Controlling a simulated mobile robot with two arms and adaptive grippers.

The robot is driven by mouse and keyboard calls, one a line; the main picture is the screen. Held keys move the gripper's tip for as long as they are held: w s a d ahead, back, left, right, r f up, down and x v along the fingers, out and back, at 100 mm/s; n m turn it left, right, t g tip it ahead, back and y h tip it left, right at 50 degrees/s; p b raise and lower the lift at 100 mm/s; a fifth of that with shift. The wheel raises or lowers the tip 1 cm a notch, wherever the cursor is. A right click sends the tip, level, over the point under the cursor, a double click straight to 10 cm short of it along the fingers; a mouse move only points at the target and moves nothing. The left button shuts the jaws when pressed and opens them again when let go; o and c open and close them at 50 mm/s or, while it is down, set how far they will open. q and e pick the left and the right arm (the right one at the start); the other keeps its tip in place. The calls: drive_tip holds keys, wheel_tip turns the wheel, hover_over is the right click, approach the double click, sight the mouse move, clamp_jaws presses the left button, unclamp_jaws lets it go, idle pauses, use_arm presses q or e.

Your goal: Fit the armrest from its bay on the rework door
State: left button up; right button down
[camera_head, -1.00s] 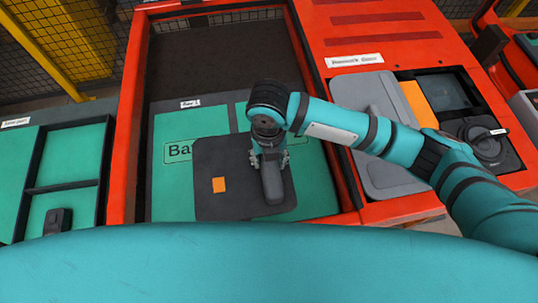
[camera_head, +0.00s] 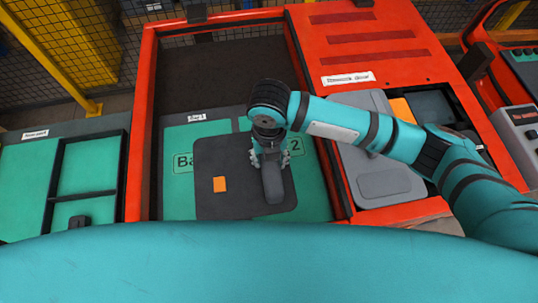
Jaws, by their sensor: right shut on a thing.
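My right gripper (camera_head: 270,158) points down over the bay area and is shut on the armrest (camera_head: 232,180), at its long raised grey grip. The armrest is a dark grey plate with a small orange square. It hangs over the teal floor of the bays (camera_head: 180,137) and hides much of their lettering. The gripper hides part of the grip. The rework door (camera_head: 362,40) is the red panel at the right, with a white label and a grey pad (camera_head: 385,185). My right forearm covers part of it. My left gripper is out of view.
A red frame (camera_head: 140,120) surrounds the bays. A teal tray (camera_head: 85,165) with dark dividers and a small dark item (camera_head: 79,222) stands at the left. A grey control box (camera_head: 521,128) is at the far right. A mesh fence and yellow post (camera_head: 60,60) stand behind.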

drive_tip(key=shift+r+p, duration=2.5)
drive_tip(key=shift+r, duration=0.45)
drive_tip(key=shift+f, duration=0.1)
